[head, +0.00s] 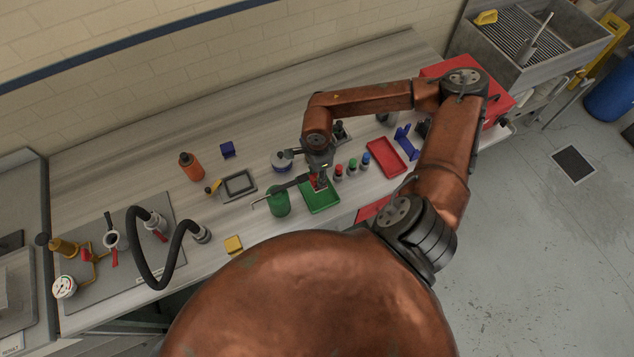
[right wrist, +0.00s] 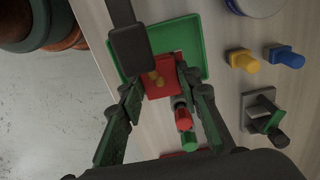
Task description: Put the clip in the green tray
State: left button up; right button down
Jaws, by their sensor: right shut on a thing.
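The green tray (head: 322,206) lies near the front edge of the bench; it also shows in the right wrist view (right wrist: 190,28). My right gripper (head: 319,186) is over the tray, pointing down. In the right wrist view its fingers (right wrist: 161,86) are shut on a small red piece (right wrist: 160,90) with a yellowish part, which I take to be the clip. The clip appears against the tray's inside; I cannot tell if it touches the floor of the tray. The fingers and wrist partly hide it in the head view. My left gripper is not in view.
Red-, green- and blue-capped bottles (head: 352,166) stand right of the green tray, beside a red tray (head: 386,157). A green cylinder (head: 278,204) stands close on the left. In the right wrist view, yellow (right wrist: 243,60) and blue (right wrist: 284,57) pieces lie behind the tray.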

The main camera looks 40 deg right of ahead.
notch_tip(320, 180, down, 2)
jog(key=shift+f, duration=0.15)
notch_tip(320, 180, down, 3)
jog(key=shift+f+p, duration=0.1)
jog(key=shift+p, duration=0.3)
jog(key=shift+f, duration=0.4)
jog(key=c, duration=1.7)
grip_release()
jog(key=shift+c, duration=0.2)
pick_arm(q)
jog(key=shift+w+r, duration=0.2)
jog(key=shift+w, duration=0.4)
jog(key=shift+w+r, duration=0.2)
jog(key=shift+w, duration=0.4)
pick_arm(e)
jog(key=o, duration=0.3)
jog(key=shift+o, duration=0.2)
jog(key=shift+r, duration=0.1)
